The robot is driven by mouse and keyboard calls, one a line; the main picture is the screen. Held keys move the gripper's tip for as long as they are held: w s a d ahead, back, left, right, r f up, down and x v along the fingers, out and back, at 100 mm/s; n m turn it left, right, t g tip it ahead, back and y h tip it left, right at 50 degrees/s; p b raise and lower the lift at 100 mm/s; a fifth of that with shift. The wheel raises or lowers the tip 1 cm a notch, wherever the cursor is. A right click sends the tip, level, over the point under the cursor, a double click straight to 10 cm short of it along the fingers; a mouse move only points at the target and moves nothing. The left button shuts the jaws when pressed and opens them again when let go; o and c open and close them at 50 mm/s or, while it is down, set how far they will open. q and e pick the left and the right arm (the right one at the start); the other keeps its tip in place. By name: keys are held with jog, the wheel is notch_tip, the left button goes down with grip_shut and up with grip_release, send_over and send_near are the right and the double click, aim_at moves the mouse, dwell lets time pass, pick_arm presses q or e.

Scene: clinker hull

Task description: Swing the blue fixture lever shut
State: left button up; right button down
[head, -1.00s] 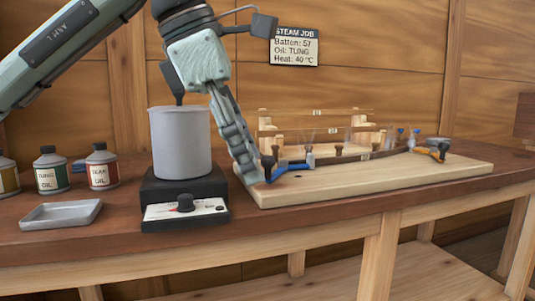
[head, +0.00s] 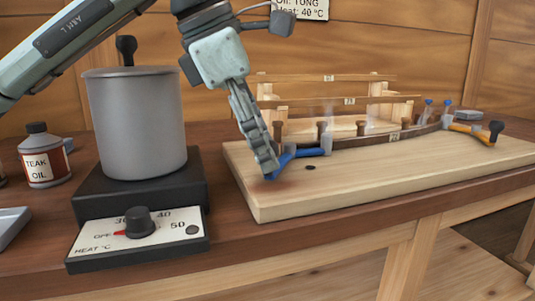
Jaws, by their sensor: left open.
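The blue fixture lever (head: 281,165) lies low at the left end of the wooden board (head: 390,180). It angles down and left from the blue fixture body (head: 312,152). My left gripper (head: 267,169) is open and points down, with its fingertips at the lever's outer left end. The fingers hide part of that end, and I cannot tell whether they touch it. A dark curved batten (head: 372,139) runs from the blue fixture along several brown pegs to an orange fixture lever (head: 470,133) at the right. My right gripper is not in view.
A grey pot (head: 137,125) stands on a black heater (head: 150,185) left of the board. A teak oil bottle (head: 44,155) and a grey tray (head: 8,226) are further left. A wooden rack (head: 370,87) stands behind the batten. The board's front right is clear.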

pick_arm(q)
jog(key=shift+x, duration=1.2)
jog(key=shift+r, duration=0.1)
jog(key=shift+w, duration=0.1)
grip_shut()
